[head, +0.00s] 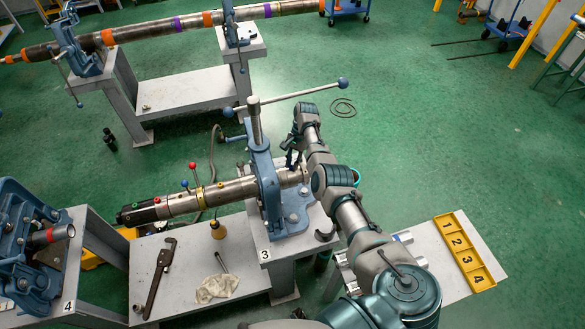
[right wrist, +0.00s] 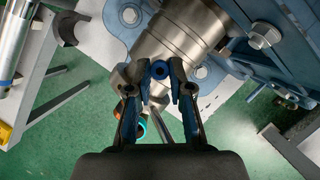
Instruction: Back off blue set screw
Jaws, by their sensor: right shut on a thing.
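The blue set screw (right wrist: 159,70) shows in the right wrist view as a round blue head with a dark centre, at the side of a metal pipe end (right wrist: 172,40). My right gripper (right wrist: 159,84) is shut on the set screw, one finger on each side. In the head view my right gripper (head: 293,160) is beside the pipe end (head: 290,177), just right of the blue vise (head: 266,180) on the stand marked 3. The set screw is too small to make out there. My left gripper is not in view.
The vise's long handle (head: 300,92) reaches above my right arm. A pipe wrench (head: 160,275) and a cloth (head: 217,288) lie on the grey bench. A yellow numbered tray (head: 464,252) is at the right. Another vise (head: 30,245) stands at the left.

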